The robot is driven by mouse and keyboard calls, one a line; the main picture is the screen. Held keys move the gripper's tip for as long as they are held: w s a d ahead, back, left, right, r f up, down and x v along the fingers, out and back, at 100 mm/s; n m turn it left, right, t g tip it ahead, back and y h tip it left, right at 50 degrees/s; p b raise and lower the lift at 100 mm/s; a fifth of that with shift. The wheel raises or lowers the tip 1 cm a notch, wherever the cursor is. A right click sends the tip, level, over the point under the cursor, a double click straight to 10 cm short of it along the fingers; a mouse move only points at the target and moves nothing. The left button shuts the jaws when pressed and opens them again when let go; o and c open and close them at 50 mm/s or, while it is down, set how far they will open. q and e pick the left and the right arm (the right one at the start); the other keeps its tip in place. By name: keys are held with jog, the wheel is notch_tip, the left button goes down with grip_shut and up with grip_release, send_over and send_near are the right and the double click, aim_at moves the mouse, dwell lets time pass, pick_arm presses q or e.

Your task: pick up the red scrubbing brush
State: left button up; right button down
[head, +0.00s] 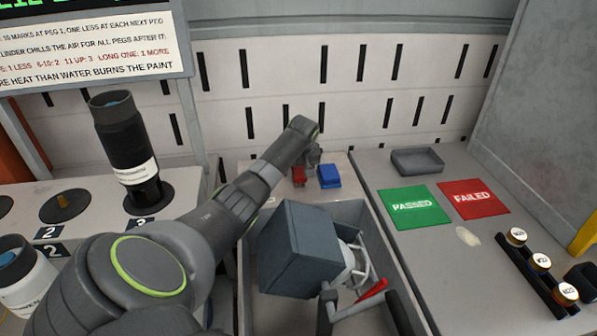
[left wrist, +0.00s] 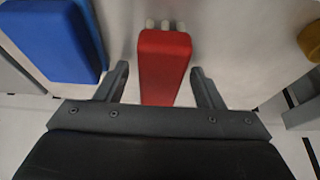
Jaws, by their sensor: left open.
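The red scrubbing brush (head: 298,175) lies on the pale surface at the back, beyond the grey bin. In the left wrist view the red brush (left wrist: 164,62) shows as a red block with pale stubs at its far end. My left gripper (head: 313,160) is at the brush, its arm reaching in from the lower left. In the left wrist view my left gripper (left wrist: 159,76) is open, with one finger on each side of the brush's near part and gaps visible. My right gripper is not in view.
A blue block (head: 329,175) lies close to the right of the brush; it also shows in the left wrist view (left wrist: 55,38). A grey bin (head: 244,285) holds a grey box (head: 297,248) and a red-handled item (head: 372,289). A green pad (head: 414,207) lies right.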

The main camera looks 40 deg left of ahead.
pick_arm(q)
jog(key=c, duration=1.1)
jog(key=shift+b, duration=0.45)
notch_tip(320, 180, up, 10)
jog(key=shift+r, duration=0.25)
jog(key=o, duration=0.5)
jog(key=shift+c, duration=0.2)
jog(key=c, duration=0.3)
jog(key=shift+r+p, duration=0.15)
jog(key=shift+p, duration=0.2)
